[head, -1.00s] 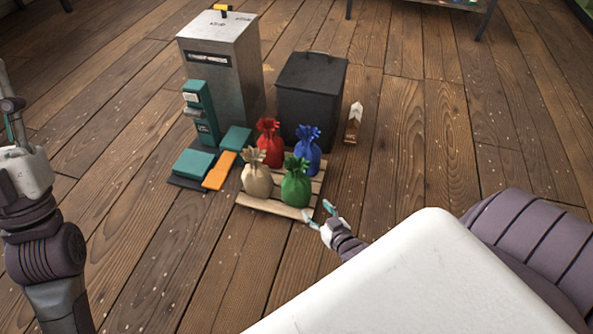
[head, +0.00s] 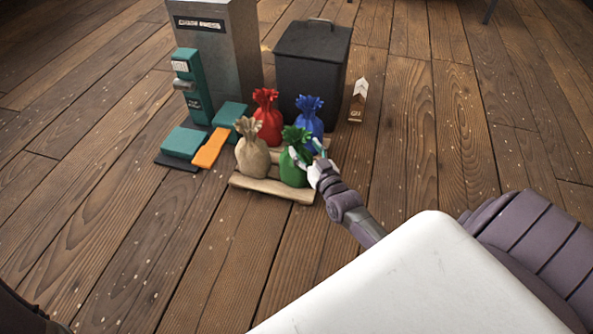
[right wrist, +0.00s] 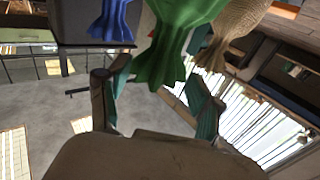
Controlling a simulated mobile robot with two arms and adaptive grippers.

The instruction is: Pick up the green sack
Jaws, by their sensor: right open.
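The green sack (head: 292,172) stands upright at the front right of a wooden pallet (head: 272,188), its neck tied and its top ruffled. My right gripper (head: 306,155) is at its upper right side, with open fingers around the neck area. In the right wrist view the green sack (right wrist: 165,52) reaches down between the two teal-padded fingertips (right wrist: 160,85), which stand apart on either side of it. I cannot tell whether either finger touches it. My left gripper does not show now; only a dark bit of my left arm is at the lower left corner.
A beige sack (head: 252,150), a red sack (head: 267,120) and a blue sack (head: 310,120) share the pallet closely. Behind are a black bin (head: 312,75) and a metal cabinet (head: 222,50). A teal scale-like device (head: 193,90) stands left.

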